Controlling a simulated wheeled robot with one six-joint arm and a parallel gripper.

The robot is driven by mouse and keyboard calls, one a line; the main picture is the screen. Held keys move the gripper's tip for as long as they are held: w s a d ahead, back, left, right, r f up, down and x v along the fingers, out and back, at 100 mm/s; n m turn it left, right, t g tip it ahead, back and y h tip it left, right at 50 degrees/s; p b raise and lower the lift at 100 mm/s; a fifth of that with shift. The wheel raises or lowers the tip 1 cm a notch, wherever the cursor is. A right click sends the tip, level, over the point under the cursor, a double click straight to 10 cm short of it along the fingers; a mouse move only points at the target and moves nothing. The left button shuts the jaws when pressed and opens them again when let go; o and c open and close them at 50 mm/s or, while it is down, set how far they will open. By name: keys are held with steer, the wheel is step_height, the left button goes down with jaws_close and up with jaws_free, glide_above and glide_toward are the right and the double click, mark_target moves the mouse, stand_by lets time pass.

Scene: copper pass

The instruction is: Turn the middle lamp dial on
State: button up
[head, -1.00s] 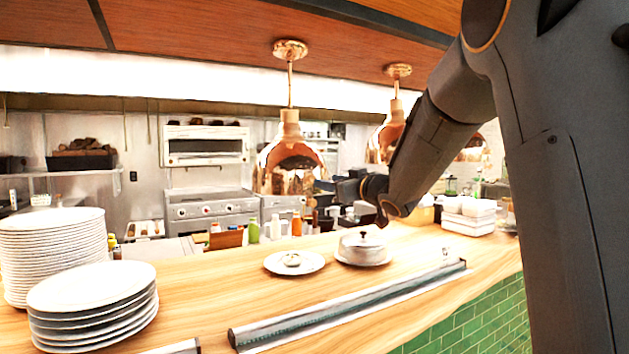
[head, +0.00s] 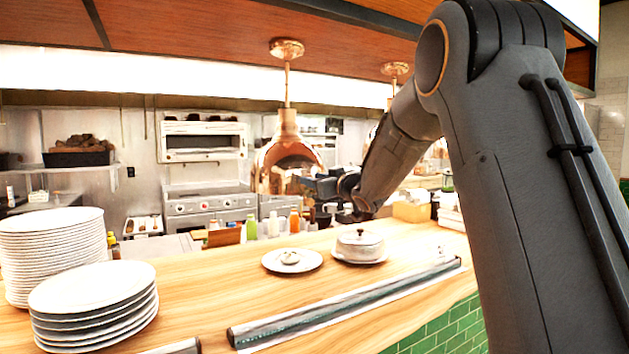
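A copper heat lamp (head: 284,155) hangs from the ceiling left of centre. A second copper lamp (head: 396,80) hangs further right; its stem and mount show and my arm hides most of its shade. I cannot make out a lamp dial, nor tell which lamp is the middle one. My gripper (head: 312,184) is at the lower right edge of the left lamp's shade, pointing left. It overlaps the shade in the picture; I cannot tell if they touch. Its fingers are small and dark, so I cannot tell whether they are open or shut.
Below is a wooden counter (head: 215,290) with tall plate stacks (head: 52,240) at left, a small plate (head: 291,261) and a lidded white pot (head: 360,243) under my arm. A metal rail (head: 340,305) lies along the front edge. Bottles (head: 294,221) stand behind.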

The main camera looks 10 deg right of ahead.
jaws_close()
steer(key=shift+b, duration=0.3)
steer(key=n+b, duration=1.4)
steer(key=n, duration=0.3)
steer(key=shift+a+f+h, duration=0.1)
steer(key=shift+a+h, duration=0.05)
steer(key=shift+h, duration=0.25)
steer(key=shift+n+b, duration=0.35)
steer(key=shift+n, duration=0.05)
